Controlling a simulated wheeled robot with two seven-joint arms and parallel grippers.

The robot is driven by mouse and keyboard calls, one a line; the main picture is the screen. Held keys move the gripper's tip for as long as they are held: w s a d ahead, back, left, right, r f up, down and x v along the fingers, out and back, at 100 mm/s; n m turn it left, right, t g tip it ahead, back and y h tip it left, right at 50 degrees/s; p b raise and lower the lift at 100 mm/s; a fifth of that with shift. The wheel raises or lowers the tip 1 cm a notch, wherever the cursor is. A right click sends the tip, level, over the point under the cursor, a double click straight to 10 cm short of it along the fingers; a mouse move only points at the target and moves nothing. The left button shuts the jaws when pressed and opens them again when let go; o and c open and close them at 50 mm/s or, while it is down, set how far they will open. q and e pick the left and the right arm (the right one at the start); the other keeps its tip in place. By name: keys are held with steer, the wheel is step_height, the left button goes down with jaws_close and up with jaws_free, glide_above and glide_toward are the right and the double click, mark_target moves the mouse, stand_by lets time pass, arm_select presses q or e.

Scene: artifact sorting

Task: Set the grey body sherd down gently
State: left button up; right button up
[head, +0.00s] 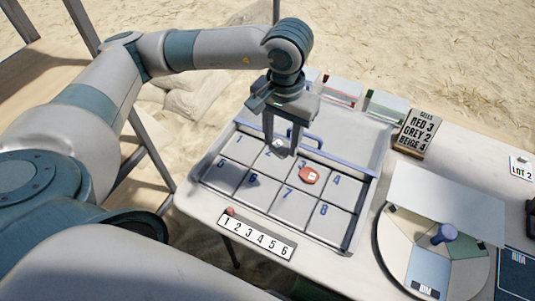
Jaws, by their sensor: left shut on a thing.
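The grey body sherd (279,145) is a small pale piece at cell 2 of the numbered sorting tray (240,208). My left gripper (282,149) points down over that cell and is shut on the sherd. The fingers hide part of the sherd, and I cannot tell whether it touches the cell floor. My right gripper is not in view.
A red sherd (309,175) with a white label lies in cell 3. A sign (419,132) reads red 3, grey 2, beige 4. A blue handle bar (305,136) stands near the gripper. A round turntable (398,253) is at the right.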

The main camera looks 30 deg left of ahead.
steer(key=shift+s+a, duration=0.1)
